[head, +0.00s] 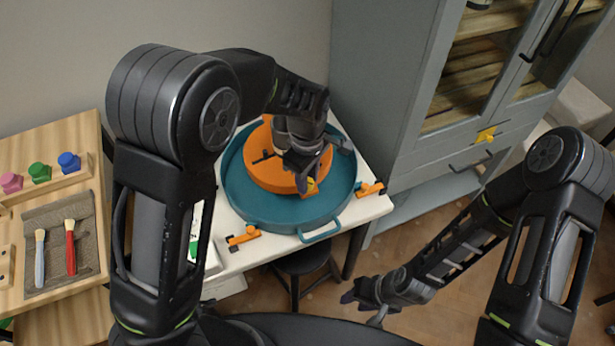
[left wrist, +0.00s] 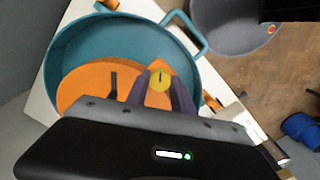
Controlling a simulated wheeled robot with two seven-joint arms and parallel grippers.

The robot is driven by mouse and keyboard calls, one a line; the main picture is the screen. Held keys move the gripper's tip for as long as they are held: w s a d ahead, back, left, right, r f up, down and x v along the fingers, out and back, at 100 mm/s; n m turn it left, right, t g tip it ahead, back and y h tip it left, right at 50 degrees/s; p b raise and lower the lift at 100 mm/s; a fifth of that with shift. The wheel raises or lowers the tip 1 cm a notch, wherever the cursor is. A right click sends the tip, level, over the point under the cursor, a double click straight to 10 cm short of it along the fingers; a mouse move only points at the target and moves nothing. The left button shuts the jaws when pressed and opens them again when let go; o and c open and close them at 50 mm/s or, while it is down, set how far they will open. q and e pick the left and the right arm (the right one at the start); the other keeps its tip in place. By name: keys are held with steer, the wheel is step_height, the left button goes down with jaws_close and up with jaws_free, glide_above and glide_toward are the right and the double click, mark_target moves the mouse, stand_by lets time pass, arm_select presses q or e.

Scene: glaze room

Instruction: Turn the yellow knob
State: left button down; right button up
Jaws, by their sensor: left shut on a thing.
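A yellow knob (head: 311,184) sits on an orange piece at the near edge of an orange disc (head: 262,176), inside a teal round basin. In the left wrist view the knob (left wrist: 160,80) is round with a short dark mark on its face. My left gripper (head: 306,181) reaches down over the disc, with its two dark fingers (left wrist: 161,92) on either side of the knob, shut on it. In the head view the gripper hides part of the knob and disc. My right gripper (head: 362,307) hangs low over the floor, its fingertips apart and empty.
The teal basin (head: 234,192) stands on a white table with orange clamps (head: 243,236) around it. A grey cabinet (head: 400,100) with a yellow star-shaped piece (head: 486,135) stands behind right. A wooden bench with brushes (head: 70,246) and coloured knobs (head: 40,173) is left. A stool (head: 300,265) is below.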

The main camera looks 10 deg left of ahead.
arm_select(q)
steer(key=shift+m, duration=0.4)
steer(key=m, duration=0.3)
steer(key=shift+m+b, duration=0.3)
steer(key=shift+b, duration=0.05)
steer(key=m, duration=0.3)
steer(key=shift+m+b, duration=0.3)
steer(key=shift+b, duration=0.1)
steer(key=m+b, duration=0.1)
steer(key=m, duration=0.3)
steer(key=shift+m+b, duration=0.35)
steer(key=shift+m, duration=1.85)
steer(key=c, duration=1.1)
jaws_free()
steer(key=shift+r, duration=0.15)
